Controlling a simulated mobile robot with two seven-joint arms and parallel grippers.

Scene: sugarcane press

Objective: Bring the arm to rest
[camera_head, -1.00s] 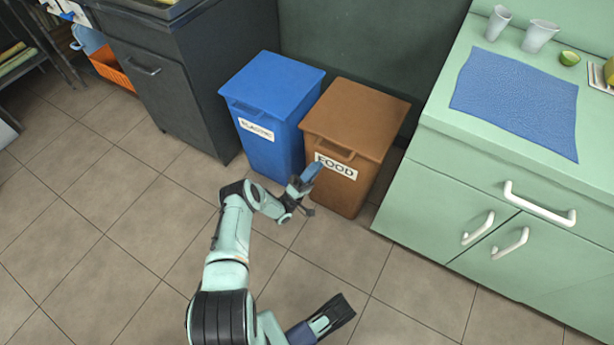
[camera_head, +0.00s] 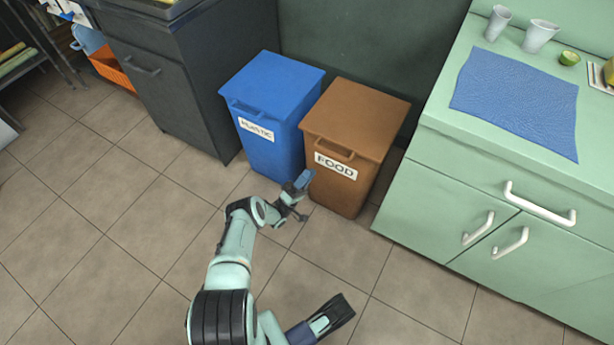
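My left arm reaches up from the bottom of the head view, and its gripper (camera_head: 303,198) is over the floor in front of the two bins. Its fingers look apart, with nothing visible between them. The blue fingertip overlaps the lower left edge of the brown bin in the picture; I see no sign of touching.
The blue bin (camera_head: 272,88) is labelled PLASTIC, the brown bin (camera_head: 357,120) FOOD; both lids are shut. A green counter (camera_head: 440,180) with a blue mat (camera_head: 515,98) and cups stands right. A dark cabinet (camera_head: 190,95) stands left. Tiled floor (camera_head: 110,215) is clear at left.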

